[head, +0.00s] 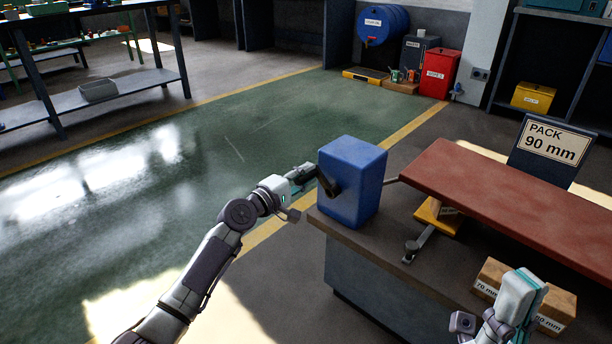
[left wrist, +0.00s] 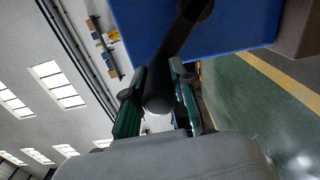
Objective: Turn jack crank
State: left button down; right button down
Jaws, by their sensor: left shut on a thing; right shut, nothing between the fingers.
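The blue jack box (head: 352,180) stands on the left end of the bench. Its dark crank arm (head: 328,186) is on the box's left face and slants up and left from its hub. My left gripper (head: 304,173) is at the outer end of the crank, shut on the crank handle. In the left wrist view the round dark handle (left wrist: 158,100) sits between the two fingers, with the crank arm (left wrist: 184,32) running up in front of the blue box (left wrist: 240,25). My right gripper (head: 524,290) is shut and empty at the lower right, in front of a labelled wooden block.
A long red-brown beam (head: 510,200) extends above the bench to the right of the box. A "PACK 90 mm" sign (head: 555,142) stands behind it. The green floor (head: 230,150) left of the bench is clear.

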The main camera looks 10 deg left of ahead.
pick_arm(q)
jog(key=shift+a, duration=0.1)
jog(key=c, duration=1)
grip_release()
jog(key=shift+o, duration=0.2)
jog(key=v, duration=1.2)
